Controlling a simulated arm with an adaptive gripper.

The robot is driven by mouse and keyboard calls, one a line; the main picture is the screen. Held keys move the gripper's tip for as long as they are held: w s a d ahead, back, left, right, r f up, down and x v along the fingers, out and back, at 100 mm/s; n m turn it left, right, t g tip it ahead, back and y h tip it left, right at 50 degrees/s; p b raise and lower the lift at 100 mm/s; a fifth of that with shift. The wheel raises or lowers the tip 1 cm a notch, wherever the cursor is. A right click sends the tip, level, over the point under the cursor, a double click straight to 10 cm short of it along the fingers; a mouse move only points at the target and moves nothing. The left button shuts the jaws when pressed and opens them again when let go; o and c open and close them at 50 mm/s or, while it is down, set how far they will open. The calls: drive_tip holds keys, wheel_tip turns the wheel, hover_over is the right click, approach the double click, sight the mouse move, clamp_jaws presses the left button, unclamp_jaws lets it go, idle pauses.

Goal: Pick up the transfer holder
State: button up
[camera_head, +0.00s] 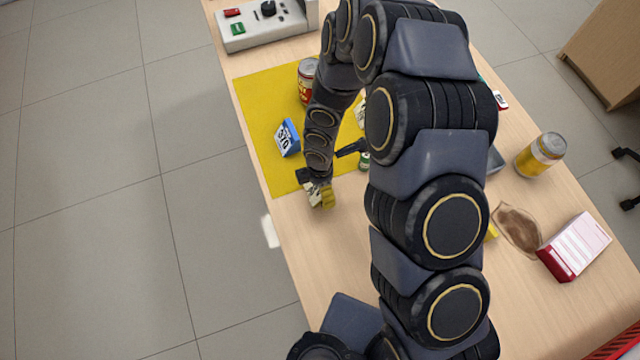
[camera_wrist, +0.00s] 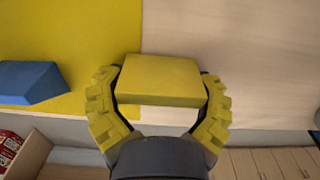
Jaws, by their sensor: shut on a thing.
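A plain yellow block, which I take to be the transfer holder (camera_wrist: 162,80), sits between the two yellow-padded fingers of my gripper (camera_wrist: 160,90) in the wrist view. The fingers curve around its left and right sides and are shut on it. Its top and near face show. In the head view, my gripper (camera_head: 319,194) points down at the left edge of the table, by the near corner of the yellow mat. The block is hard to separate from the yellow fingers there. I cannot tell whether it is clear of the tabletop.
On the yellow mat (camera_head: 258,105) are a blue box (camera_head: 287,138) and a can (camera_head: 306,90). A grey control box (camera_head: 262,32) stands at the far end. A yellow can (camera_head: 540,156), brown flat item (camera_head: 519,229) and red-white box (camera_head: 576,246) lie right. My arm hides the middle.

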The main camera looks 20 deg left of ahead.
wheel_tip(320, 180, up, 10)
drive_tip(key=shift+a+r, duration=0.1)
drive_tip(key=shift+r, duration=0.15)
wheel_tip(320, 180, up, 8)
drive_tip(key=w+d+m, duration=0.3)
drive_tip(key=d+m, duration=0.6)
drive_tip(key=d, duration=0.3)
drive_tip(key=w+d+m, duration=0.3)
drive_tip(key=d+m, duration=0.6)
drive_tip(key=d, duration=0.3)
drive_tip(key=w+f, duration=1.3)
drive_tip(key=f, duration=0.1)
drive_tip(key=shift+w+f, duration=0.3)
drive_tip(key=shift+w, duration=0.05)
drive_tip(key=shift+w+d+f, duration=0.1)
drive_tip(key=shift+w+f, duration=0.1)
drive_tip(key=shift+f, duration=1.65)
